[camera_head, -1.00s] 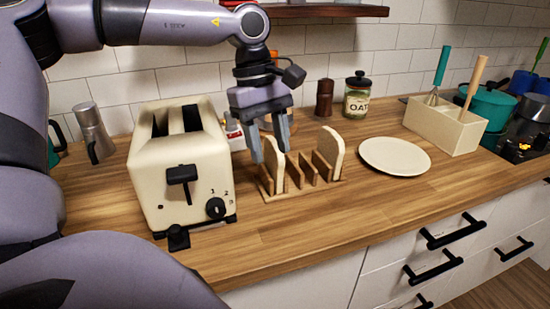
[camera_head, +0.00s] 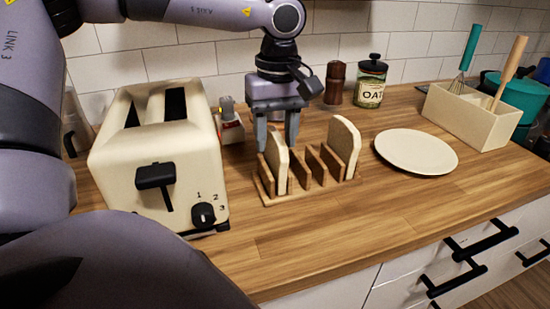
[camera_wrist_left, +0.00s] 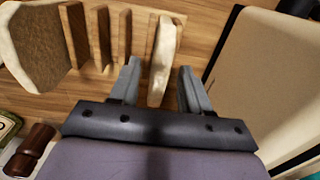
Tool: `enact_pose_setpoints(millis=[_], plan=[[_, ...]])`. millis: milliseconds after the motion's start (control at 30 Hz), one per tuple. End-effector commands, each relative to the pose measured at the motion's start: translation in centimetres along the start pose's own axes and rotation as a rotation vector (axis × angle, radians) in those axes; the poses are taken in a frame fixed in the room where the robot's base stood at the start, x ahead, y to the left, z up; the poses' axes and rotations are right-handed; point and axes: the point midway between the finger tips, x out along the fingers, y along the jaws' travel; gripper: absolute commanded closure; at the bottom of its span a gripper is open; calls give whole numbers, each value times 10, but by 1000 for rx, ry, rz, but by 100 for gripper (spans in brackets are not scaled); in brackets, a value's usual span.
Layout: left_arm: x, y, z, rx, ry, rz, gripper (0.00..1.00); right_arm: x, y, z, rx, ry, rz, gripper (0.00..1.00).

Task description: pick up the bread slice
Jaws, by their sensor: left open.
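Two bread slices stand upright in a wooden rack (camera_head: 312,190) on the counter. The left bread slice (camera_head: 276,162) is nearer the toaster, and the right bread slice (camera_head: 345,142) is at the rack's other end. My left gripper (camera_head: 277,140) is open and points down at the left slice. In the wrist view, the fingers of the left gripper (camera_wrist_left: 158,85) lie on either side of that slice (camera_wrist_left: 163,60), with gaps on both sides. The other slice (camera_wrist_left: 30,45) is at the far left there. My right gripper is not in view.
A cream toaster (camera_head: 160,170) stands close left of the rack. A white plate (camera_head: 416,152) lies to its right. Behind are an oats jar (camera_head: 370,85) and a brown mill (camera_head: 335,84). A utensil box (camera_head: 470,117) stands far right. The counter's front is clear.

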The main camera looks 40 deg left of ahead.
Motion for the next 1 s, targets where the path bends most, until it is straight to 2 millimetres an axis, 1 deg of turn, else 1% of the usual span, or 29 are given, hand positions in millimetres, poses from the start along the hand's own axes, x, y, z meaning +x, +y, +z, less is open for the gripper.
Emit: enact_pose_setpoints(millis=[33, 100, 200, 300, 467, 500, 567, 600, 633, 1000], plan=[[9, 0, 1, 0, -3, -5, 53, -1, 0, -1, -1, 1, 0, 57], [20, 0, 1, 0, -3, -4, 53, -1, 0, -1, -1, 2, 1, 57], [30, 0, 1, -2, -2, -2, 53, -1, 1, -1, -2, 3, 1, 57], [34, 0, 1, -2, -1, 0, 53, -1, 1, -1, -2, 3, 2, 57], [34, 0, 1, -3, 0, 1, 53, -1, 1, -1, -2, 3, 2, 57], [33, 0, 1, -3, 0, 1, 60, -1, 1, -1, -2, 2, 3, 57], [33, 0, 1, -3, 0, 1, 79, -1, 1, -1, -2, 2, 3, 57], [33, 0, 1, -3, 0, 1, 92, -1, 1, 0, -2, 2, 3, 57], [33, 0, 1, -2, 0, 1, 100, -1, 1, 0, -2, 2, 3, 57], [31, 1, 1, -2, 0, 1, 100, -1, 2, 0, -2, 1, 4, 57]])
